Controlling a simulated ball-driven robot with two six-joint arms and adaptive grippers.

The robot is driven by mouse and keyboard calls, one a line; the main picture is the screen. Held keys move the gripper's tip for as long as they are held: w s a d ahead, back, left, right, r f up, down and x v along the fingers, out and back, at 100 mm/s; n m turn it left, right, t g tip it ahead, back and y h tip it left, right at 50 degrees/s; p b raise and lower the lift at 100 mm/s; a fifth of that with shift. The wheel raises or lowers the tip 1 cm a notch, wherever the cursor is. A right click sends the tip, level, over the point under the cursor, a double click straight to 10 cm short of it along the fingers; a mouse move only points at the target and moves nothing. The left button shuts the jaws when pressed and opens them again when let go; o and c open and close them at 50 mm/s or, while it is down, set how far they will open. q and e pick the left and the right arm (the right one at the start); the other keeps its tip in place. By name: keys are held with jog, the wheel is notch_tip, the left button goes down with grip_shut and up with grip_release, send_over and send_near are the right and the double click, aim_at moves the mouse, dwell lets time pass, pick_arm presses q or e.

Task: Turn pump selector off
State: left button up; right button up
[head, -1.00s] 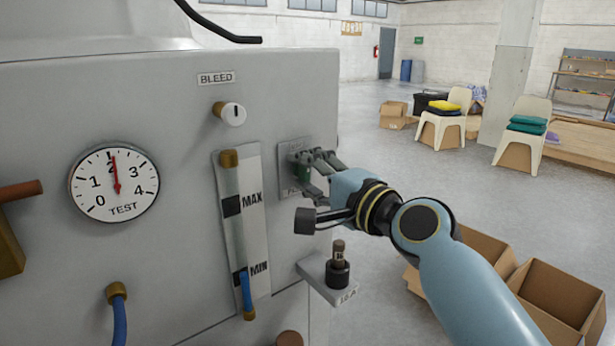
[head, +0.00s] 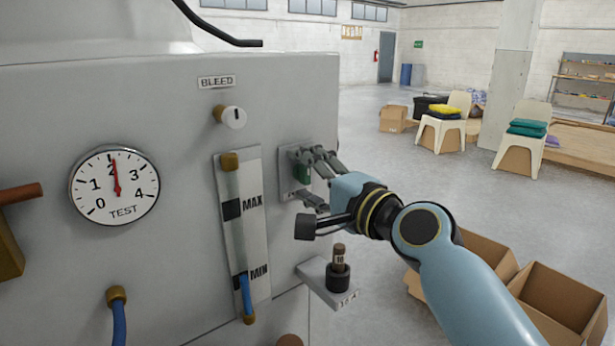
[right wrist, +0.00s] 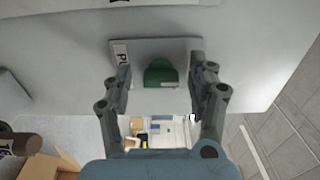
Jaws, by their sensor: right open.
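The pump selector is a green knob (head: 303,174) on a small light plate (head: 287,187) at the right edge of the grey cabinet front. In the right wrist view the green knob (right wrist: 161,73) sits between the fingers, with a partly hidden label starting "PU" on its plate. My right gripper (head: 311,180) is open, with one finger above and one below the knob in the head view. In the right wrist view (right wrist: 161,84) gaps show between the knob and both fingers. My left gripper is not in view.
The cabinet carries a BLEED knob (head: 233,117), a TEST gauge (head: 115,184) reading about 2 and a MAX/MIN level tube (head: 240,225). A small shelf (head: 326,283) with a dark cylindrical part juts out below my right gripper. Open cardboard boxes (head: 555,300) stand at lower right.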

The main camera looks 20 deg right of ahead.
jog(key=v, duration=1.2)
